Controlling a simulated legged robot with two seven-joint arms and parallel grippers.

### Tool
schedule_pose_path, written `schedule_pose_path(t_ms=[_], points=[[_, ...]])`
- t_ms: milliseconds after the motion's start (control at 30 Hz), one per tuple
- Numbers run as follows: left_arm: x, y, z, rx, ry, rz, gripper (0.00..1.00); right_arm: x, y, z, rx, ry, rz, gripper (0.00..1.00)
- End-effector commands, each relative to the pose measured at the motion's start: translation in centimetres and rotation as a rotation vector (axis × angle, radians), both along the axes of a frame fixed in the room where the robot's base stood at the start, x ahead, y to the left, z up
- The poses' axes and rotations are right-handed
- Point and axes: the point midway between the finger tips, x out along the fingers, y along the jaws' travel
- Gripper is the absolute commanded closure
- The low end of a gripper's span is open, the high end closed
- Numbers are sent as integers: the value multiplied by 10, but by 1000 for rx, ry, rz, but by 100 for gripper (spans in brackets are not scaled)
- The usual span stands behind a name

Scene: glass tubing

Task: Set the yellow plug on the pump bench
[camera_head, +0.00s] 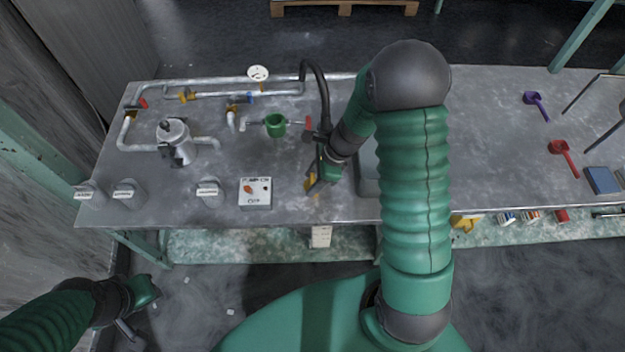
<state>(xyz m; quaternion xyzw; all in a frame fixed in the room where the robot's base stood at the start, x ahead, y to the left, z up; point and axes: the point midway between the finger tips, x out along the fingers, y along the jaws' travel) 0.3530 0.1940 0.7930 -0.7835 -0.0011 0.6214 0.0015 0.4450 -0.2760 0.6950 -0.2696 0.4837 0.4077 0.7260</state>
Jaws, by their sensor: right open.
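A small yellow piece, which looks like the yellow plug (310,182), is on the grey pump bench (345,207) near its front edge. My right gripper (317,184) is open, pointing down at the yellow piece and partly covering it. I cannot tell whether the fingers touch it. My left gripper (128,331) hangs low at the bottom left, in front of the bench and away from it. Its fingers are too dark and small to read.
Pipework with a silver pump (174,136) and a green cup-like part (275,124) stands at the left of the bench. A control box (255,192) sits near the front edge. A purple scoop (536,103) and a red scoop (563,152) lie at the right.

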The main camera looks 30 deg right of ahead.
Motion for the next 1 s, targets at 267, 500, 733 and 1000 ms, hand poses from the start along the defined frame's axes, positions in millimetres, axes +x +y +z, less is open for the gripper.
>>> schedule_pose_path(t_ms=[267, 500, 733, 1000], points=[[0, 0, 1, 0, 0, 0, 69, 0, 4, 2, -4, 0, 2, 32], [0, 0, 4, 0, 0, 1, 69, 0, -1, 7, -2, -2, 2, 32], [0, 0, 24, 0, 0, 0, 69, -10, -18, 58, -4, -5, 2, 32], [0, 0, 38, 0, 0, 0, 69, -21, -35, 107, -3, -2, 2, 32]])
